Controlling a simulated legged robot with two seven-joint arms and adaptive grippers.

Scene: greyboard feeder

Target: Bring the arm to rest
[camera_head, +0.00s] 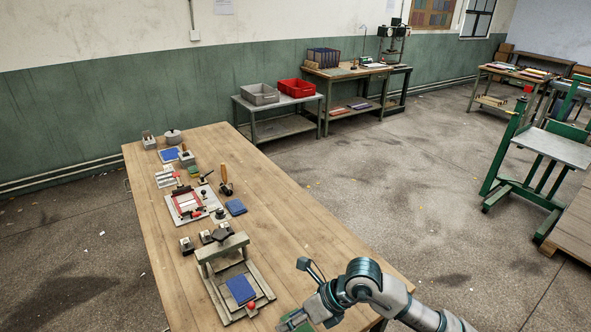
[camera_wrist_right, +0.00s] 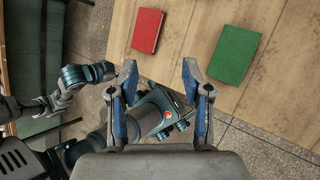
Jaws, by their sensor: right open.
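My right arm (camera_head: 375,285) comes in from the bottom right in the head view and reaches over the front right part of the wooden table (camera_head: 290,240). In the right wrist view, my right gripper (camera_wrist_right: 159,72) is open, its two blue fingers apart with nothing between them. A red book-like block (camera_wrist_right: 147,31) and a green one (camera_wrist_right: 234,55) lie on the table beyond the fingertips, apart from them. My left gripper does not show in the head view.
A press-like stand (camera_head: 222,245) with a blue block (camera_head: 240,290) stands left of my right arm. A clamp board (camera_head: 190,203) and small fixtures lie farther back. A grey bin (camera_head: 259,94) and red bin (camera_head: 297,88) stand on a far bench. The table's right side is mostly clear.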

